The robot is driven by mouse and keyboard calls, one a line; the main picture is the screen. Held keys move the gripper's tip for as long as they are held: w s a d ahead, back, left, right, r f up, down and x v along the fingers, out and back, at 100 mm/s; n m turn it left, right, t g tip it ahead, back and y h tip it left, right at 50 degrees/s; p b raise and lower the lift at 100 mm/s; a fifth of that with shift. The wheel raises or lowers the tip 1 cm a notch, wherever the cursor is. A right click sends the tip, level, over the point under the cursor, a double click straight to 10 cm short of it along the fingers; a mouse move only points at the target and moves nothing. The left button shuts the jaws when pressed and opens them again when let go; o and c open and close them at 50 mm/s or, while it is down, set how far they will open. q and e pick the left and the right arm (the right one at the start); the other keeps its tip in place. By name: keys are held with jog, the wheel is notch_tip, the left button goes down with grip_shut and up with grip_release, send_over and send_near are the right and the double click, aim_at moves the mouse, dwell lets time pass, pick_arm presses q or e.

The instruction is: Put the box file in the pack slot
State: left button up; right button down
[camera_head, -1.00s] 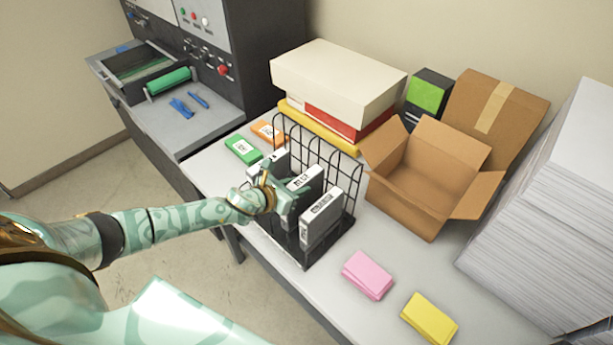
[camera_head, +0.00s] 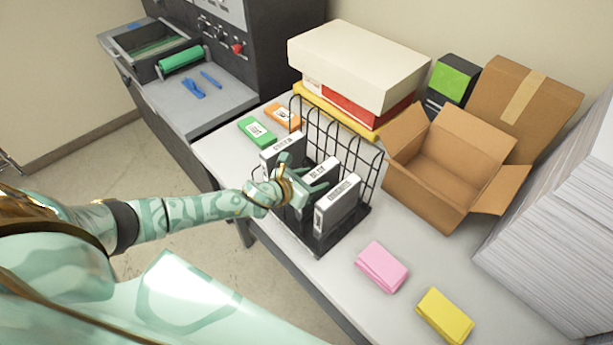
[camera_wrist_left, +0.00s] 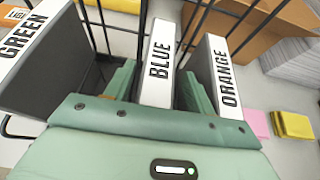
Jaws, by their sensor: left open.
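Three box files stand upright in a black wire rack (camera_head: 376,178): GREEN (camera_head: 283,146), BLUE (camera_head: 325,172) and ORANGE (camera_head: 338,208). The wrist view shows GREEN (camera_wrist_left: 40,45) at left, BLUE (camera_wrist_left: 159,65) in the middle and ORANGE (camera_wrist_left: 218,75) at right. My left gripper (camera_head: 305,178) is open at the BLUE file. In the wrist view its fingers (camera_wrist_left: 158,85) lie on both sides of the BLUE file's spine, the right one between BLUE and ORANGE. Whether they touch it I cannot tell. No place is clearly marked as the pack slot. My right gripper is out of view.
An open cardboard box (camera_head: 430,185) stands right of the rack, beside a tall paper stack (camera_head: 560,240). Pink (camera_head: 382,267) and yellow (camera_head: 445,315) pads lie in front. Green (camera_head: 256,131) and orange (camera_head: 284,116) packs lie behind the rack. A laminator (camera_head: 200,105) stands at left.

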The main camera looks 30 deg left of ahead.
pick_arm(q)
jog(key=v, duration=1.1)
jog(key=shift+s+r, duration=0.25)
jog(key=shift+s, duration=0.1)
